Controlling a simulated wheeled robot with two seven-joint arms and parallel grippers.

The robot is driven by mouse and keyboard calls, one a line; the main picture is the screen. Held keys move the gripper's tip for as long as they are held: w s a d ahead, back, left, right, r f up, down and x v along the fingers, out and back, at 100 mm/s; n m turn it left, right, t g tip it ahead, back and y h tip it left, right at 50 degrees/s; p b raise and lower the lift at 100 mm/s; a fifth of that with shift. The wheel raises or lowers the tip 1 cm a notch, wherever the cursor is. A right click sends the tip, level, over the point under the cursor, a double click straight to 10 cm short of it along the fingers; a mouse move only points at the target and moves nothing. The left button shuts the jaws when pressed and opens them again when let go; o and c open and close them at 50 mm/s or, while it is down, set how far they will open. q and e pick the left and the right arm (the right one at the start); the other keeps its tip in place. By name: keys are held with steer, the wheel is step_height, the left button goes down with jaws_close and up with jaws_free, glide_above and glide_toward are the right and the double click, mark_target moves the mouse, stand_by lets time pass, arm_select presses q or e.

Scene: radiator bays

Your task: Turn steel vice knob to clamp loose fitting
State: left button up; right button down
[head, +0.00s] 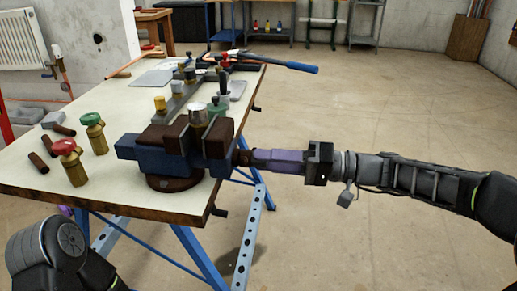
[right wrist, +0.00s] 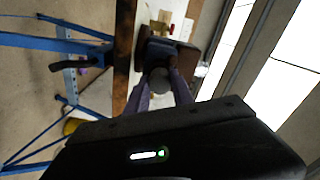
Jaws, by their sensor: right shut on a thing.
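The blue vice (head: 143,154) with brown jaws sits on the near right corner of the workbench, on a round brown base. A metal fitting (head: 198,114) with a brass-coloured lower part stands upright between its jaws; whether they press on it I cannot tell. My right gripper (head: 252,158) reaches in level from the right. Its purple fingers are shut on the vice knob at the vice's right end, mostly hidden in the head view. In the right wrist view, the round grey knob (right wrist: 160,80) lies between the two fingers (right wrist: 162,92). My left gripper is not in view.
The workbench (head: 110,195) also holds brass valves with a red (head: 76,174) and a green handle (head: 95,143), brown cylinders, and a blue-handled tool (head: 289,66) at the back. Open floor lies right of the bench.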

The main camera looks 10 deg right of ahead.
steer(key=m+p, duration=2.4)
steer(key=p, duration=0.3)
steer(key=shift+r, duration=0.1)
steer(key=c, duration=1.5)
jaws_free()
steer(key=shift+d+f+m, duration=0.1)
steer(key=shift+f+m, duration=0.2)
steer(key=shift+f, duration=0.05)
steer(key=shift+o, duration=1.1)
steer(key=shift+d+r, duration=0.1)
steer(key=v, duration=0.6)
steer(key=shift+d, duration=0.35)
